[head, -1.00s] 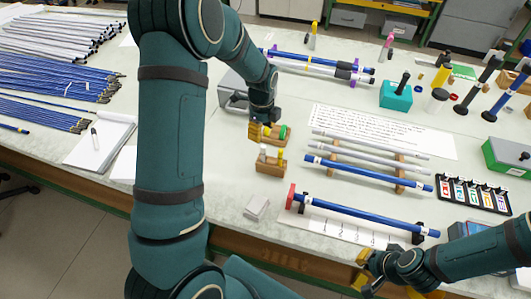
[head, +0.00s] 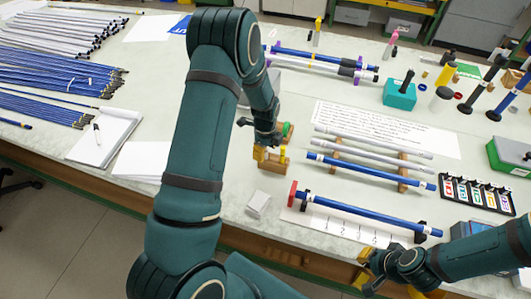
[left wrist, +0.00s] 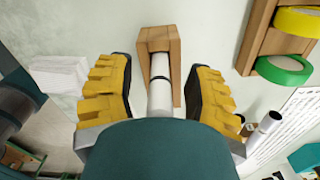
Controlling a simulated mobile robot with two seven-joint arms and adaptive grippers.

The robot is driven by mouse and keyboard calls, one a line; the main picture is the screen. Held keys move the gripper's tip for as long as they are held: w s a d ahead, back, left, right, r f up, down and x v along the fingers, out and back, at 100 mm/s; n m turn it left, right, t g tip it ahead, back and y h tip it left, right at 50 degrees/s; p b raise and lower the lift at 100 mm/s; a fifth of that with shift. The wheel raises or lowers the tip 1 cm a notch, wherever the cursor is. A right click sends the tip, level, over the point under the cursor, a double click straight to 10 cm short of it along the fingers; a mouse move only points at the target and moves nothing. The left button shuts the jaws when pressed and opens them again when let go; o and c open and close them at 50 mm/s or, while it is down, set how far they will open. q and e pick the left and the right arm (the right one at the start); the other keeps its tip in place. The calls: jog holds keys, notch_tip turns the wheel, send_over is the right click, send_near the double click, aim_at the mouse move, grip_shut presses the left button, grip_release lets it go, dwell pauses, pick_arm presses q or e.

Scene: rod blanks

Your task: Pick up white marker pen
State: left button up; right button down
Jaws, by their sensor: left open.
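The white marker pen (left wrist: 160,85) stands in a small wooden block (left wrist: 174,42) in the left wrist view; it is white with a dark band. My left gripper (left wrist: 160,95) is open, with one yellow finger on each side of the pen, apart from it. In the head view my left gripper (head: 268,156) is over the wooden block (head: 284,163), and the pen is hidden there. My right gripper (head: 372,272) is low at the front edge of the table, partly hidden by its own arm.
A holder with yellow tape (left wrist: 300,20) and green tape (left wrist: 284,70) stands close by. A small white block (head: 258,203) lies in front. Blue rods (head: 365,172) lie on racks to the right. A notepad (head: 105,138) with another pen is at left.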

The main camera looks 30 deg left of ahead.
pick_arm(q)
jog(key=shift+c, duration=0.3)
grip_shut()
